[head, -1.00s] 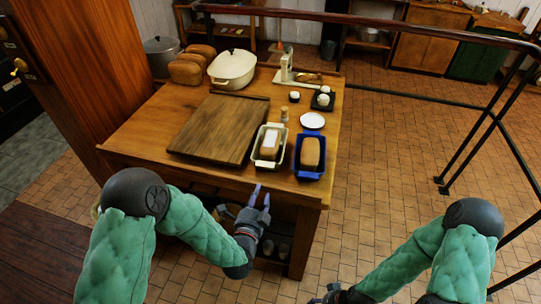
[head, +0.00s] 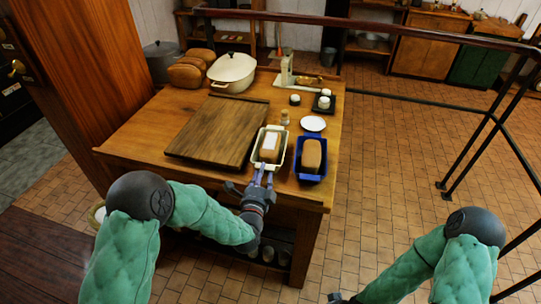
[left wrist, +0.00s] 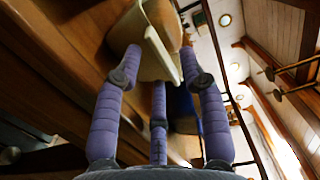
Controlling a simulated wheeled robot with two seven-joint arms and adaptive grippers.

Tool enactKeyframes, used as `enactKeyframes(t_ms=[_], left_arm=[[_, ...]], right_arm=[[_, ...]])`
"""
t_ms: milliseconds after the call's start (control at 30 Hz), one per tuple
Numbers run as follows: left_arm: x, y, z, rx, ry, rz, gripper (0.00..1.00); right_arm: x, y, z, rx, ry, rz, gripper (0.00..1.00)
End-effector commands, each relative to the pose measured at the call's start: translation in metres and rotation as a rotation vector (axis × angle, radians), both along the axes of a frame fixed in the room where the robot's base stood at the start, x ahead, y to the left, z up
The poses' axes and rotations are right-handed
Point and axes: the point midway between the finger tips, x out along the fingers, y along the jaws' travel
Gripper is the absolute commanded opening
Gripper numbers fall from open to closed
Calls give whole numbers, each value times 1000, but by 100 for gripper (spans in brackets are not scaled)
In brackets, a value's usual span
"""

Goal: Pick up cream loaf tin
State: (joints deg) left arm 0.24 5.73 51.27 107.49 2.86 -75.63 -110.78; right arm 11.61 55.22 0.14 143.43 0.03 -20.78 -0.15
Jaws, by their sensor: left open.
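The cream loaf tin (head: 283,152) stands near the table's front edge, right of the wooden board. It holds a brown loaf with a white patch on top. My left gripper (head: 264,174) is open at the tin's near end, with its purple fingers pointing at it. In the left wrist view the cream tin (left wrist: 152,68) shows blurred between and beyond the finger ends (left wrist: 158,62). I cannot tell whether they touch it. Only a dark part at my right arm's end (head: 342,297) shows at the bottom edge; its fingers cannot be made out.
A blue loaf tin (head: 310,178) with a loaf stands close on the right. The wooden board (head: 215,130) lies left. A white plate (head: 313,123), a small jar (head: 285,117) and a cream lidded pot (head: 233,70) stand farther back. A railing (head: 400,27) runs behind and right.

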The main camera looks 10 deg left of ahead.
Motion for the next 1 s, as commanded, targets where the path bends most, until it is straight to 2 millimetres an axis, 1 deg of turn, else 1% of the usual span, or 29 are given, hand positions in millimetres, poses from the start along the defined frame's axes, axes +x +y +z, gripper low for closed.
enactKeyframes(t_ms=[33,167,400,433,467,500,567,600,1000], left_arm=[[7,0,-1,0,-1,0,41],[17,1,-1,0,0,-1,41],[19,1,0,0,1,-1,41],[19,1,0,0,1,-1,38],[19,1,0,0,1,-1,30],[19,1,0,0,0,-1,19],[18,1,0,0,1,-1,2],[18,1,0,0,1,-1,0],[19,1,5,0,-6,0,0]], right_arm=[[0,0,-4,0,0,0,62],[0,0,-6,0,0,0,62],[0,0,-5,0,0,0,62],[0,0,-5,0,0,0,62],[0,0,-5,0,0,0,62],[0,0,-5,0,0,0,62],[0,0,-5,0,0,0,62],[0,0,-5,0,0,0,62],[0,0,-4,0,0,0,62]])
